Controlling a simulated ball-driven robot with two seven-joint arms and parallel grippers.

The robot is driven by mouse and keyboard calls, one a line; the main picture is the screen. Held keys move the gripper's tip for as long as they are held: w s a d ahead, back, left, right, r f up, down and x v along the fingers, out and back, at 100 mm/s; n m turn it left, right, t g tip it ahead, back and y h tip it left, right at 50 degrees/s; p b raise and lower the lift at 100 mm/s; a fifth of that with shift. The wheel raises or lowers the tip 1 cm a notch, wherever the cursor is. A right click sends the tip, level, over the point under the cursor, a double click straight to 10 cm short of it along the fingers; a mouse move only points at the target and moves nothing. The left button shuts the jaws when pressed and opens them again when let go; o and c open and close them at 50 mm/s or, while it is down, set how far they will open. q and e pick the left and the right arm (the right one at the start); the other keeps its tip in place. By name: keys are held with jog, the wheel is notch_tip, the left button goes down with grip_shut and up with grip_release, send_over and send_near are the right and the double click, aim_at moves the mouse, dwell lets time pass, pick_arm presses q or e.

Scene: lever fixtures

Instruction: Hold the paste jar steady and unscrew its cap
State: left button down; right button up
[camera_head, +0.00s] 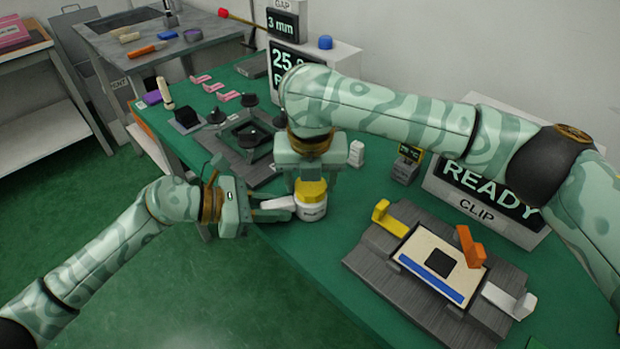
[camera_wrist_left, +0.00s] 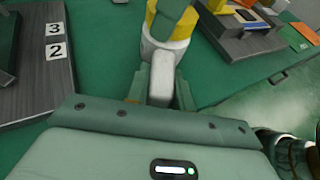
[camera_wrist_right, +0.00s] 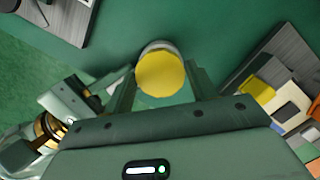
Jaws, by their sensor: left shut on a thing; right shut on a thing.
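The paste jar (camera_head: 313,210) is white with a yellow cap (camera_head: 312,190) and stands upright near the front edge of the green table. My left gripper (camera_head: 277,207) comes in from the left and is shut on a white block-like part at the jar's side, which shows between its fingers in the left wrist view (camera_wrist_left: 161,85). My right gripper (camera_head: 311,180) points down from above and is shut on the yellow cap, seen from on top in the right wrist view (camera_wrist_right: 160,75). The cap sits on the jar; its thread is hidden.
A grey fixture (camera_head: 380,250) with yellow, orange and white levers stands to the right, before a READY CLIP sign (camera_head: 485,200). Another grey fixture (camera_head: 237,155) with black knobs lies behind left. A small white stack (camera_head: 356,153) stands behind the jar. Green table is bare around the jar's front.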

aim_at(310, 186)
jog(key=shift+r, duration=0.15)
jog(key=shift+r, duration=0.85)
jog(key=shift+r, duration=1.5)
pick_arm(q)
jog(key=c, duration=1.1)
grip_release()
jog(key=v, duration=1.2)
